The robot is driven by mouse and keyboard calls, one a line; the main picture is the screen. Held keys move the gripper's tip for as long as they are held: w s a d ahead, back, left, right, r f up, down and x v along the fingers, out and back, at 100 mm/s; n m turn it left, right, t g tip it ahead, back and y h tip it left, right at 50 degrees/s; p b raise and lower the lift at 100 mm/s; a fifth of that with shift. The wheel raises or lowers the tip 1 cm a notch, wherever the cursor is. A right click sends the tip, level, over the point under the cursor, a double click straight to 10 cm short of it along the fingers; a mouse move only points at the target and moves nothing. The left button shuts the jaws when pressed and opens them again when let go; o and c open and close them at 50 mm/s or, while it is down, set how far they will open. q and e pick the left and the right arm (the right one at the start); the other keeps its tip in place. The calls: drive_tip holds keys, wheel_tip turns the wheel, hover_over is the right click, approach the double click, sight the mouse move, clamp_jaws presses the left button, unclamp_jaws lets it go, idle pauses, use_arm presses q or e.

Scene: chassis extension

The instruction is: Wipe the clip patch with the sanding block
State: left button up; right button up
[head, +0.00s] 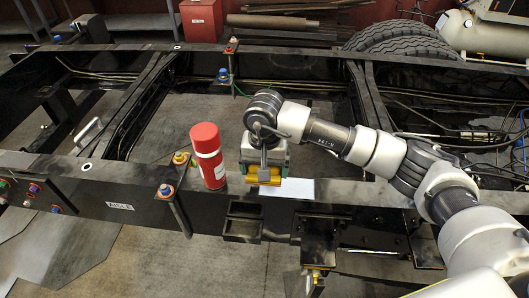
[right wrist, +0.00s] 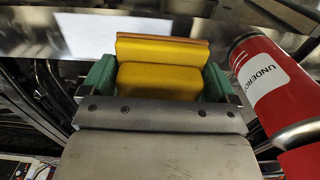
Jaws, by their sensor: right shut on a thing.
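My right gripper (head: 264,170) points down over the near chassis rail. It is shut on the yellow sanding block (head: 266,181), which also shows between the green fingertips in the right wrist view (right wrist: 160,80). The clip patch (head: 290,188) looks like a pale white rectangle on top of the rail. The block is over or beside the patch's left end, and I cannot tell whether they touch. In the right wrist view a bright patch (right wrist: 82,36) lies beyond the block, to its left. My left gripper is not in view.
A red spray can (head: 207,155) stands on the rail just left of my right gripper. The rail's top right of the patch is clear up to my arm.

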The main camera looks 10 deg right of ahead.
drive_tip(key=r, duration=0.1)
drive_tip(key=r+p, duration=0.1)
drive_tip(key=shift+w+a+r, duration=0.15)
drive_tip(key=shift+a+r, duration=0.1)
drive_tip(key=shift+r, duration=0.05)
drive_tip(key=shift+d+r, duration=0.15)
drive_tip(key=shift+r, duration=0.4)
